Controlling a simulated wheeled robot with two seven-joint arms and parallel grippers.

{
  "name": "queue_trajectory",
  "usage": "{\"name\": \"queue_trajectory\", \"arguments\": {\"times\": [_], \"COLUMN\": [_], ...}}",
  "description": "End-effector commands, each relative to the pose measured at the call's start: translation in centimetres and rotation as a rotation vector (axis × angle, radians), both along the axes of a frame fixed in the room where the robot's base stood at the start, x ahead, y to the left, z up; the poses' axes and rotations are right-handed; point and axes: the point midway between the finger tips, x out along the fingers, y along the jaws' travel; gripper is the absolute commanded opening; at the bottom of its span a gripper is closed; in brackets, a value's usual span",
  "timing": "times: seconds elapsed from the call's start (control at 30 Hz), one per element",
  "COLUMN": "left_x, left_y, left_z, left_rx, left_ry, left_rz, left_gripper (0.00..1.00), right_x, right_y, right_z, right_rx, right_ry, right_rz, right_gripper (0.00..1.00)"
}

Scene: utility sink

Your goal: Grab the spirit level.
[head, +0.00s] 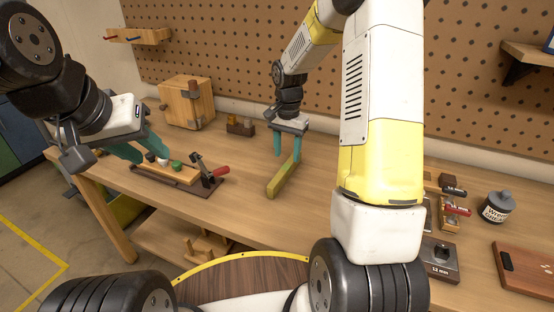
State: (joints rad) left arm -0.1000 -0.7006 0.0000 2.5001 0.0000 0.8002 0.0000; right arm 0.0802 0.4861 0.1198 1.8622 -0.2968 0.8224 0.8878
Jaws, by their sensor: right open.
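The spirit level, a long yellow-green bar (281,182), lies on the wooden workbench near its front edge, pointing away from me at a slant. My right gripper (287,157) hangs over its far end with teal fingers pointing down. Its fingers are apart, one on each side of the bar's far part; I cannot tell whether either touches it.
A clamp fixture (212,178) with a red handle and a wooden board with small knobs sits left of the level. A wooden box (187,102) and a small block holder (240,127) stand behind. A jar (497,207) and a brown board (526,270) are at right. Pegboard backs the bench.

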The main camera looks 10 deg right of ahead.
Motion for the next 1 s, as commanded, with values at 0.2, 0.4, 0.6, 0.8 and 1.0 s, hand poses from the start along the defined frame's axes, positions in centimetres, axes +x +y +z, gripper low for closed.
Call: {"name": "queue_trajectory", "arguments": {"times": [0.2, 0.4, 0.6, 0.8, 1.0], "left_x": [0.0, 0.0, 0.0, 0.0, 0.0], "left_y": [0.0, 0.0, 0.0, 0.0, 0.0], "left_z": [0.0, 0.0, 0.0, 0.0, 0.0], "left_rx": [0.0, 0.0, 0.0, 0.0, 0.0], "left_ry": [0.0, 0.0, 0.0, 0.0, 0.0], "left_rz": [0.0, 0.0, 0.0, 0.0, 0.0], "left_gripper": [0.36, 0.36, 0.36, 0.36, 0.36], "right_x": [-0.2, -0.4, -0.3, -0.3, -0.3], "right_y": [0.1, 0.4, 0.4, 0.4, 0.4], "right_z": [-2.6, -5.6, -7.1, -7.1, -7.1], "right_rx": [0.0, 0.0, 0.0, -0.001, -0.001], "right_ry": [0.004, 0.005, 0.0, -0.001, -0.001], "right_rz": [0.001, 0.001, 0.001, 0.001, 0.002], "right_gripper": [0.47, 0.47, 0.47, 0.47, 0.08]}}
